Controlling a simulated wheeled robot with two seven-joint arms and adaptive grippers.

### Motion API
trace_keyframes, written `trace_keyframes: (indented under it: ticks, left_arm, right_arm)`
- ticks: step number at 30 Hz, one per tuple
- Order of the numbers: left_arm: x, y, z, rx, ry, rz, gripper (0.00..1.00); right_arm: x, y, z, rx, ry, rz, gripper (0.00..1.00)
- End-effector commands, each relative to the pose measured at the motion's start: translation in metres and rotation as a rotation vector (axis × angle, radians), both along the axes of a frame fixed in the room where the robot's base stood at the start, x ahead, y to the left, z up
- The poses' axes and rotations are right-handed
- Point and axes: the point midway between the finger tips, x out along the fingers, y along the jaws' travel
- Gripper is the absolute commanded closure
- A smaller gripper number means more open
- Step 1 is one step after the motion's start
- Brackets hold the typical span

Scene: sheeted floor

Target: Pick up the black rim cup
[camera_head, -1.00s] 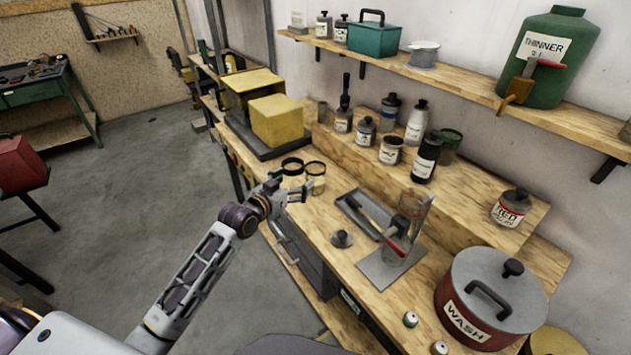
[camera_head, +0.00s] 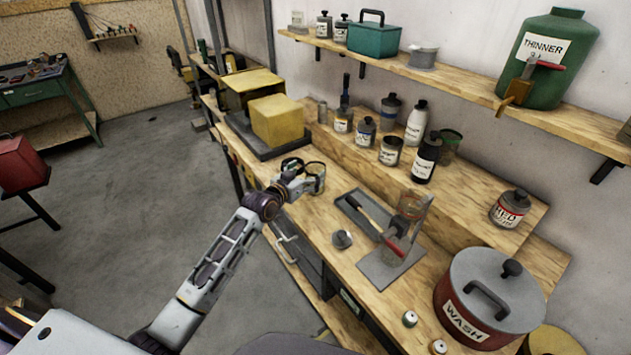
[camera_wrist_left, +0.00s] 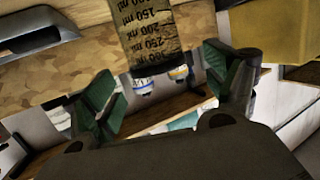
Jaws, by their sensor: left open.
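In the left wrist view, one cup with millilitre marks (camera_wrist_left: 156,38) appears ahead, between the open green-padded fingers (camera_wrist_left: 160,92). I see no clear contact with either finger, and I cannot tell which of the two cups it is. My right gripper is not in view.
A yellow block (camera_head: 277,121) on a dark base stands behind the cups. Bottles, including a black bottle (camera_head: 426,158), stand on the raised shelf to the right. A metal tray (camera_head: 350,206) and a small lid (camera_head: 341,239) lie nearer on the bench.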

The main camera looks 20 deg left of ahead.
Motion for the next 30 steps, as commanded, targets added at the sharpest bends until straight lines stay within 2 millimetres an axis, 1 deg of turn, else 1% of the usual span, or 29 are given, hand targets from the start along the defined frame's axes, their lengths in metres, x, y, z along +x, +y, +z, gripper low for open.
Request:
trace_keyframes:
  ticks: [9,14,30]
  left_arm:
    - [0.0,0.0,0.0,0.0,0.0,0.0,0.14]
    - [0.005,-0.002,-0.001,-0.001,0.0,0.0,0.14]
    - [0.042,-0.015,-0.01,0.0,0.001,0.0,0.14]
  right_arm:
    - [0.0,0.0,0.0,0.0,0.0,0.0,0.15]
    - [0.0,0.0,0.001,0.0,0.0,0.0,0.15]
    - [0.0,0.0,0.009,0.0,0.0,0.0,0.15]
